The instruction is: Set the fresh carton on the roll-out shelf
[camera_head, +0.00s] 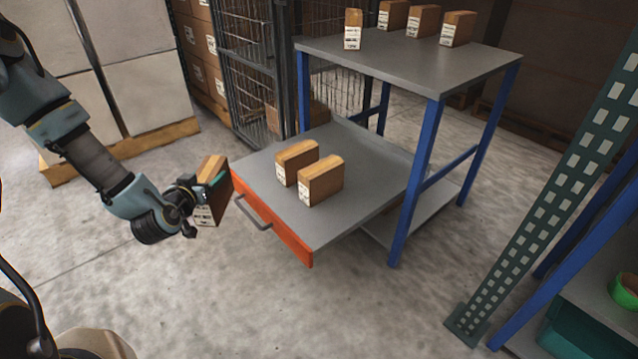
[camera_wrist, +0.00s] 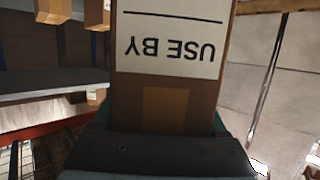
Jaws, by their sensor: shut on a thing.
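My gripper (camera_head: 205,187) is shut on a brown carton (camera_head: 211,206) with a white label. It holds the carton in the air just left of the roll-out shelf, apart from it. In the wrist view the held carton (camera_wrist: 165,100) fills the middle, its label reading "USE BY" upside down. The roll-out shelf (camera_head: 345,222) is pulled out of a blue-legged bench, with an orange front and a grey handle (camera_head: 254,211). Two similar cartons stand side by side on it, one behind (camera_head: 296,161) and one in front (camera_head: 320,180).
Several cartons stand on the bench top (camera_head: 410,66) above. A wire cage (camera_head: 240,65) and wrapped pallet loads (camera_head: 140,60) are behind. A green perforated post (camera_head: 560,190) stands at right. The shelf is bare around its two cartons.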

